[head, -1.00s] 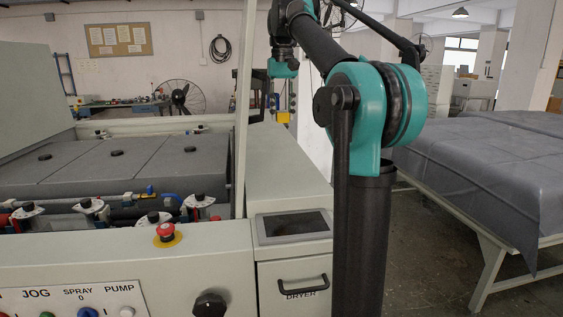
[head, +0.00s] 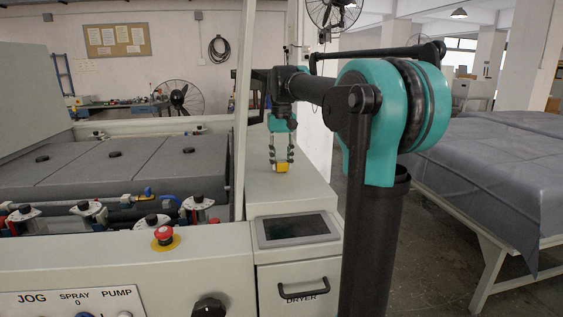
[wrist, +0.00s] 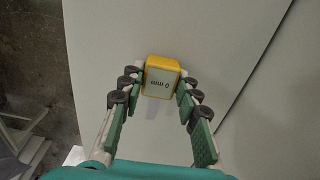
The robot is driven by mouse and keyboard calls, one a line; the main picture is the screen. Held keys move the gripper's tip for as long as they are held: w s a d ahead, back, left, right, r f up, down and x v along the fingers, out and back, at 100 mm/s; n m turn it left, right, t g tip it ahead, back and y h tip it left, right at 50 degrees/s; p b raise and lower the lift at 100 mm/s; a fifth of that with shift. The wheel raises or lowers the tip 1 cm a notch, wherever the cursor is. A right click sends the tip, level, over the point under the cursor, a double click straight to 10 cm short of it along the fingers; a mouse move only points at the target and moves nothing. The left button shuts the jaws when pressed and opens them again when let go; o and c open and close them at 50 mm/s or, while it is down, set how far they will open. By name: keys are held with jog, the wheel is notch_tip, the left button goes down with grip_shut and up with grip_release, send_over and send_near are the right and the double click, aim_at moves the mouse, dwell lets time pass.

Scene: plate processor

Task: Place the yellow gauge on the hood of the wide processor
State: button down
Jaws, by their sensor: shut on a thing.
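The yellow gauge (head: 282,168) is a small yellow block with a pale face that reads "0 mm" in the wrist view (wrist: 162,78). My gripper (head: 281,160) points down and is shut on the gauge, with a finger on either side of it.
A pale upright post (head: 240,140) stands close left of my gripper. The processor's open bay with grey covers (head: 120,165) lies further left. A dark screen (head: 297,229) is at the hood's front end. A cloth-covered table (head: 490,180) stands to the right.

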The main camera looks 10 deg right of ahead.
aim_at(282, 161)
jog(key=shift+f, duration=0.2)
jog(key=c, duration=1.1)
grip_release()
notch_tip(282, 161, up, 12)
jog(key=shift+r, duration=0.15)
